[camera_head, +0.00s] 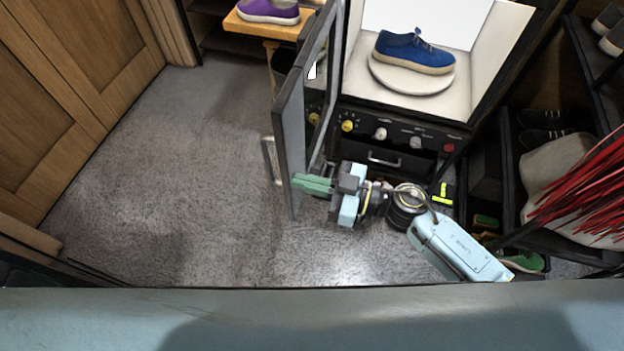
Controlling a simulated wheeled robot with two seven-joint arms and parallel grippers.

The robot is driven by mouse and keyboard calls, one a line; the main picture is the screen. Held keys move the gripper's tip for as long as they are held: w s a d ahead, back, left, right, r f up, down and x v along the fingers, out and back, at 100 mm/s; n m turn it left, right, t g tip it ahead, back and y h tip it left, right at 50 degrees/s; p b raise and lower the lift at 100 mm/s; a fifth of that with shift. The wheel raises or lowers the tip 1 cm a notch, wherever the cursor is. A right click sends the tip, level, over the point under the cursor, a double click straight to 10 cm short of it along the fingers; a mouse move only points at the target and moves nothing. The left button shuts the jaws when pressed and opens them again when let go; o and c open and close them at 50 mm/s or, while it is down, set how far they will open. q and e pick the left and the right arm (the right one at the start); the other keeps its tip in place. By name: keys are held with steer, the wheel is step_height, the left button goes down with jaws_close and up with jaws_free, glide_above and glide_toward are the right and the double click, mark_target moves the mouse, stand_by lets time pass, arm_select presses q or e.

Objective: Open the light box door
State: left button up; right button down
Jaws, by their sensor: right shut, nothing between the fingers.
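The light box (485,60) stands at the upper middle, its white interior in plain view. A blue sneaker (410,50) sits on a round white turntable (412,79) inside it. The light box door (291,142) is a dark-framed panel swung out to the left of the opening, seen nearly edge-on. A handle (268,160) shows on its left side. My right gripper (312,184) has green fingers pointing left, at the door's lower part on the box side. The fingers are shut and empty; whether they touch the door I cannot tell. My left gripper is not in view.
Knobs and a drawer handle (384,160) line the dark panel below the opening. A purple shoe (268,11) sits on a wooden stand (255,27) behind the door. Shelves with shoes and red bristles (590,190) crowd the right. The grey floor (180,170) at left is clear.

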steer(key=a, duration=0.1)
steer(key=a+t+p, duration=0.1)
steer(key=a, duration=0.1)
steer(key=w+a+m+t, duration=0.1)
steer(key=shift+a+r+p, duration=0.25)
steer(key=shift+r+p, duration=0.1)
steer(key=shift+p, duration=0.05)
steer(key=w+a+m+t+h, duration=0.2)
steer(key=a, duration=0.4)
steer(key=shift+w+a+f+t, duration=0.3)
steer(key=shift+w, duration=0.1)
steer(key=shift+d, duration=0.1)
steer(key=p, duration=0.2)
glide_toward(283, 177)
steer(key=a, duration=0.1)
steer(key=a+f, duration=0.1)
steer(key=w+a+f, duration=0.1)
steer(key=shift+a, duration=0.4)
